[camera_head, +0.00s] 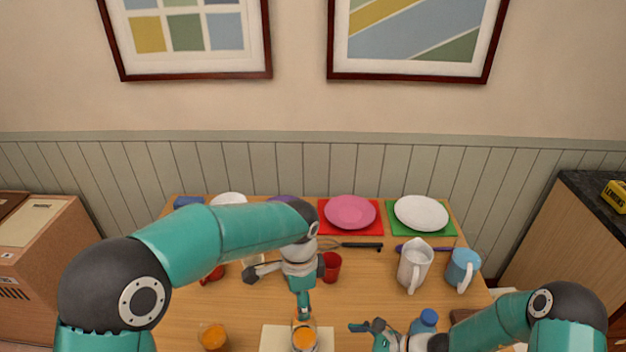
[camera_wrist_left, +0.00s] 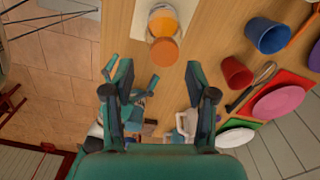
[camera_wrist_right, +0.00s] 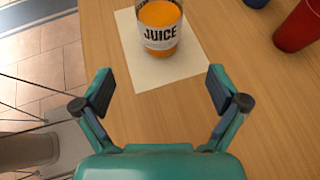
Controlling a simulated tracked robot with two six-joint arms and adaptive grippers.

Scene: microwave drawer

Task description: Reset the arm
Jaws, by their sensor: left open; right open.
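My left gripper (camera_head: 303,310) points down in the head view, just above and behind a juice glass (camera_head: 304,339) on a pale mat. In the left wrist view its fingers (camera_wrist_left: 158,92) are spread with nothing between them, and the juice glass (camera_wrist_left: 163,24) is beyond them. My right gripper (camera_head: 367,335) is low at the right of the mat in the head view, its fingers partly cut off by the lower edge. In the right wrist view its fingers (camera_wrist_right: 161,90) are apart and empty, with the glass labelled JUICE (camera_wrist_right: 160,32) beyond them.
A white pitcher (camera_head: 413,266), a blue mug (camera_head: 462,268) and a blue bottle (camera_head: 424,321) stand at the right. A red cup (camera_head: 331,267) is behind my left gripper. Pink (camera_head: 350,211) and white (camera_head: 421,213) plates lie at the back. An orange item (camera_head: 213,337) is front left.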

